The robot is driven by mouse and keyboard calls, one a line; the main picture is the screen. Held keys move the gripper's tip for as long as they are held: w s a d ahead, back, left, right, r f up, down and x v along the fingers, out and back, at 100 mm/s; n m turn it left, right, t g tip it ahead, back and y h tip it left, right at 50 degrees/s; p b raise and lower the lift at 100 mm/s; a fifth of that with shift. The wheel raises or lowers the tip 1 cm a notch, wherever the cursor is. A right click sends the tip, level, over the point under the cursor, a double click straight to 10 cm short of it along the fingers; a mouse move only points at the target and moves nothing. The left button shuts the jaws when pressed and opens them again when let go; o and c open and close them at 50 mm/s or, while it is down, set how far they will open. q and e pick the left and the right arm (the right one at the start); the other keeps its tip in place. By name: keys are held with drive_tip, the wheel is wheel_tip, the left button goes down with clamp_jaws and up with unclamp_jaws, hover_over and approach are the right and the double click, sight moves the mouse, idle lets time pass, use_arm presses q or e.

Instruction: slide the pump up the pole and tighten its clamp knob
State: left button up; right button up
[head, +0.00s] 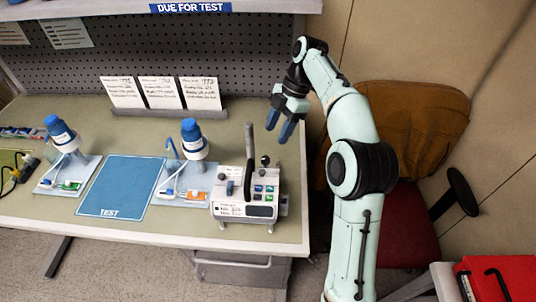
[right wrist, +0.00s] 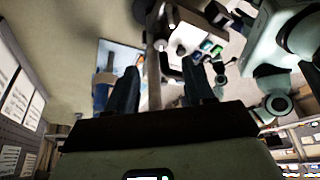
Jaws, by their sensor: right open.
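The pump (head: 245,203), a pale box with a screen and coloured buttons, stands near the bench's right front corner. A dark upright pole (head: 248,150) rises at it. A small black knob (head: 265,160) shows to the right of the pole. My right gripper (head: 279,125) is open and empty, above and to the right of the knob, apart from it. In the right wrist view, the grey pole (right wrist: 153,65) shows beyond and between the open fingers; the pump's buttons (right wrist: 208,47) are further off. The clamp's grip on the pole cannot be made out. My left gripper is not in view.
A blue TEST mat (head: 120,187) lies left of the pump. Two blue-topped units (head: 194,140) (head: 62,134) stand on trays beside it. Cards (head: 162,93) stand at the back before a pegboard. A brown chair (head: 415,125) and a red case (head: 500,278) are at the right.

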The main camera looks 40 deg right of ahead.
sight(266, 158)
drive_tip(key=b+x, duration=0.2)
drive_tip(key=x, duration=0.6)
drive_tip(key=shift+s, duration=0.15)
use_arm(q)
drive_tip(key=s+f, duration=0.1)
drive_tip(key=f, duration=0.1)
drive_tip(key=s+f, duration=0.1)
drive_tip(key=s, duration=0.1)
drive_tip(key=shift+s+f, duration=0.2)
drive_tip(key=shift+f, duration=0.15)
use_arm(e)
drive_tip(key=shift+a+f, duration=0.15)
drive_tip(key=shift+f, duration=0.25)
clamp_jaws()
